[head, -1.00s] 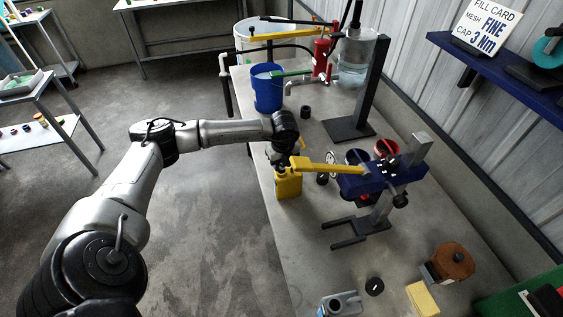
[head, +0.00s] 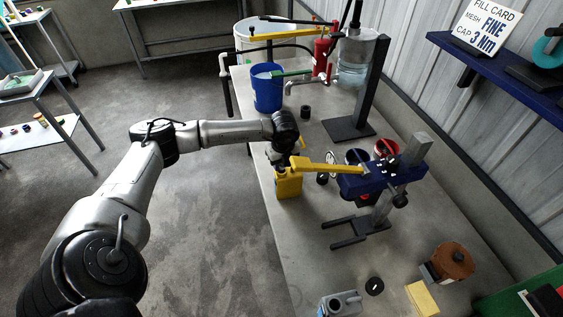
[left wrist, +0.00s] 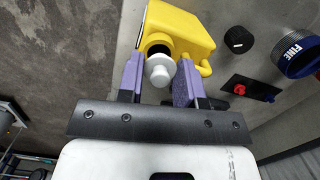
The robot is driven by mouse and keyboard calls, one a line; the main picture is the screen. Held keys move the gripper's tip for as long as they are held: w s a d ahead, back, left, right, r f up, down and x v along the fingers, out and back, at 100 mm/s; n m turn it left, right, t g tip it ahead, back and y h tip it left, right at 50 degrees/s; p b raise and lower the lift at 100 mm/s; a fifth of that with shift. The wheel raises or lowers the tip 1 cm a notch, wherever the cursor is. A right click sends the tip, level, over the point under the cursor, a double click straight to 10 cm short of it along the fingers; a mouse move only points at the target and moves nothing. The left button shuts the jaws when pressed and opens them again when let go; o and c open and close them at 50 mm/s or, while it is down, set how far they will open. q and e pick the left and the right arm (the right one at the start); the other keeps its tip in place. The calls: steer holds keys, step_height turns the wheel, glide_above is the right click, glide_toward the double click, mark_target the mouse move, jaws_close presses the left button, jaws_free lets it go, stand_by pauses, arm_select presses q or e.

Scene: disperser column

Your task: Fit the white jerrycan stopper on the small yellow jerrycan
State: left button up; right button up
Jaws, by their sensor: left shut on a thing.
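The small yellow jerrycan (head: 288,184) stands upright near the left edge of the bench, and it also shows in the left wrist view (left wrist: 190,27) with a dark round mouth. My left gripper (head: 284,166) is just above it in the head view. In the left wrist view its purple fingers (left wrist: 158,78) are shut on the white jerrycan stopper (left wrist: 160,69). The stopper is in front of the jerrycan's mouth and partly overlaps it. I cannot tell whether they touch. In the head view the stopper is hidden. My right gripper is not in view.
A blue stand with a yellow lever (head: 325,166) is close to the right of the jerrycan. A blue bucket (head: 267,92) and a black cap (head: 305,112) are behind.

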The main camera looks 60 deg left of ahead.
mark_target(283, 168)
arm_select(q)
steer(key=shift+f+b, duration=0.55)
steer(key=shift+f, duration=0.4)
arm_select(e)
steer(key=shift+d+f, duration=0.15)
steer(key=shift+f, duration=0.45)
arm_select(q)
steer(key=o, duration=1)
steer(key=shift+r, duration=0.1)
steer(key=r, duration=0.4)
steer(key=d+r, duration=0.1)
steer(key=r, duration=0.4)
steer(key=r+p, duration=0.1)
steer(key=r, duration=0.3)
steer(key=shift+s+d+r, duration=0.1)
steer(key=shift+d+r, duration=0.2)
steer(key=shift+d, duration=0.05)
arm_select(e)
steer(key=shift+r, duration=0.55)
